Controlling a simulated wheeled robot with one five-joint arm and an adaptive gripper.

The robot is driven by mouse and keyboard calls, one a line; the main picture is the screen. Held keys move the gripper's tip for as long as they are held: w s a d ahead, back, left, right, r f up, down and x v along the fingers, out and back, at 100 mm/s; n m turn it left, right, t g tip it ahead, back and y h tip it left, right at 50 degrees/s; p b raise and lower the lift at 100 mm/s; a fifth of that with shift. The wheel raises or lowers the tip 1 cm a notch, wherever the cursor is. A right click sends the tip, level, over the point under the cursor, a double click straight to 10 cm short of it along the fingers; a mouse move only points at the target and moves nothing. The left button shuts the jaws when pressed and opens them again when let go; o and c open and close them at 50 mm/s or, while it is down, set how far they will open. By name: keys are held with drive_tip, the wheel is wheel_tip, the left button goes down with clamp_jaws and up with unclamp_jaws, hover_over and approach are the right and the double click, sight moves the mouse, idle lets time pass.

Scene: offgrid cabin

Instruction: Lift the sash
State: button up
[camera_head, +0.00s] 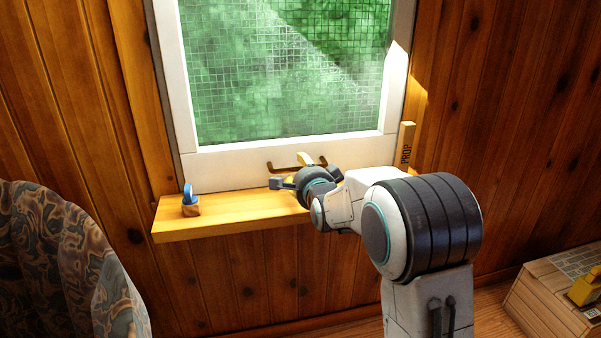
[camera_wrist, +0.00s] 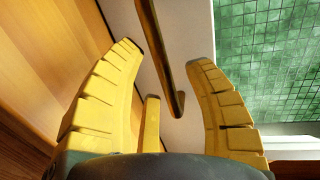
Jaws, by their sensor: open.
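The white window sash (camera_head: 225,162) stands down at the wooden sill (camera_head: 190,222). A bronze bar handle (camera_head: 276,169) is on its bottom rail. My gripper (camera_head: 291,171) is in front of the handle and partly hides it. In the wrist view my gripper (camera_wrist: 165,52) is open, with its yellow fingers apart. The handle (camera_wrist: 160,50) runs between the two fingers in that view, with its bent end near the right finger. I cannot tell whether a finger touches it. The sash rail (camera_wrist: 190,22) lies behind it.
A wooden stick marked PROP (camera_head: 406,148) stands at the sill's right end. A small blue piece on a wooden block (camera_head: 190,208) is at the left end. A patterned chair (camera_head: 60,260) is at lower left, a wooden box (camera_head: 550,305) at lower right.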

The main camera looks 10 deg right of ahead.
drive_tip(key=shift+x, duration=0.8)
drive_tip(key=shift+c, duration=0.2)
clamp_jaws()
